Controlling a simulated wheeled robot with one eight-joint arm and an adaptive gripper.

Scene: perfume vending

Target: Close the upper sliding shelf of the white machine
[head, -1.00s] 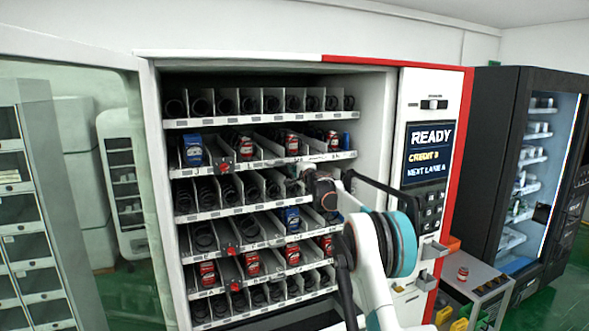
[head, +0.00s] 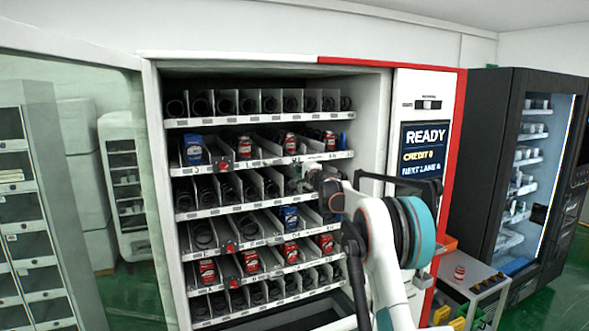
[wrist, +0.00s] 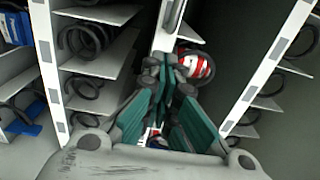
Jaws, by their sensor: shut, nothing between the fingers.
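The white machine (head: 235,57) stands open, with several shelves of spiral coils inside. Its second shelf from the top (head: 270,161) holds a blue item (head: 194,150) and red cans (head: 291,143), and seems to stick out past the top shelf (head: 255,119); by how much I cannot tell. My gripper (head: 297,186) is shut and empty, just below that shelf's front strip, right of centre. In the wrist view its teal fingers (wrist: 166,78) are together near a white shelf strip (wrist: 166,35), beside a red-and-white can (wrist: 196,67). Whether they touch the strip I cannot tell.
The machine's glass door (head: 90,70) is swung open at the left. The control panel (head: 424,150) is right of the shelves. A black vending machine (head: 480,150) and a low table (head: 485,277) with a red can stand further right. Lower shelves sit under my gripper.

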